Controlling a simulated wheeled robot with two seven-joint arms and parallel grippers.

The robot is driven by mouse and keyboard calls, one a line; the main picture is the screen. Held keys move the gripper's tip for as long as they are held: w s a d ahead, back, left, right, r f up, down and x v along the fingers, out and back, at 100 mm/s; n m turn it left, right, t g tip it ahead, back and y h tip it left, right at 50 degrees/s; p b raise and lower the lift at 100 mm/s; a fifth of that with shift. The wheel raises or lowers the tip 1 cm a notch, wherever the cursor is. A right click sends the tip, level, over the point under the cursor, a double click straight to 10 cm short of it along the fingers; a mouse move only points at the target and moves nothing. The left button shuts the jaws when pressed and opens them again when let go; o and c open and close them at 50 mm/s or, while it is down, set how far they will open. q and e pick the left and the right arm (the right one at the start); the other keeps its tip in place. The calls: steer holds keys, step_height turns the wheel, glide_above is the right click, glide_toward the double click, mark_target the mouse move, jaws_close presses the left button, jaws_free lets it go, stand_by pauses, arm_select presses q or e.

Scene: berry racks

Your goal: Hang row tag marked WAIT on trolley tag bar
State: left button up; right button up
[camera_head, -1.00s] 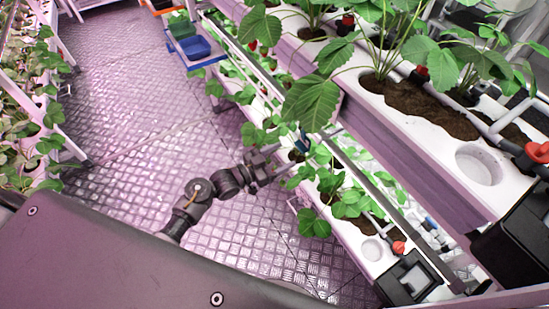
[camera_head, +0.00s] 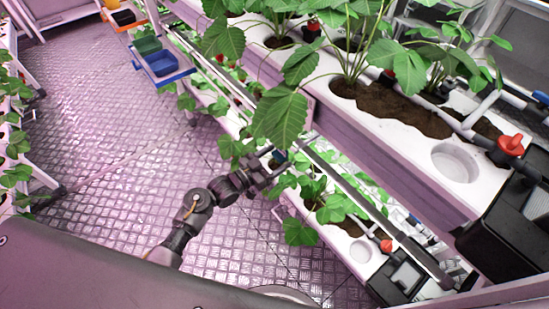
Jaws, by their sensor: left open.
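My left gripper (camera_head: 277,170) is at the rack's side, in front of the lower planting trough (camera_head: 330,237) and among strawberry leaves. It is open; its fingertips are small and partly hidden by leaves. I cannot make out a row tag marked WAIT or a trolley tag bar in this view. A small dark-blue item (camera_head: 279,156) shows right by the gripper's fingers, too small to identify. My right gripper is not in view.
The upper white trough (camera_head: 400,150) with plants, red valves (camera_head: 512,144) and black boxes fills the right. Blue (camera_head: 163,62) and green bins hang at the rack's far end. The metal floor (camera_head: 120,140) is clear between the racks.

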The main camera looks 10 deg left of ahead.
mark_target(281, 151)
arm_select(q)
steer(key=c, duration=0.9)
steer(key=shift+r, duration=0.15)
steer(key=shift+r+p, duration=0.9)
steer(key=shift+p, duration=0.15)
steer(key=shift+p+v, duration=0.85)
steer(key=shift+v, duration=0.95)
steer(key=shift+p+v, duration=0.6)
steer(key=shift+v, duration=1.1)
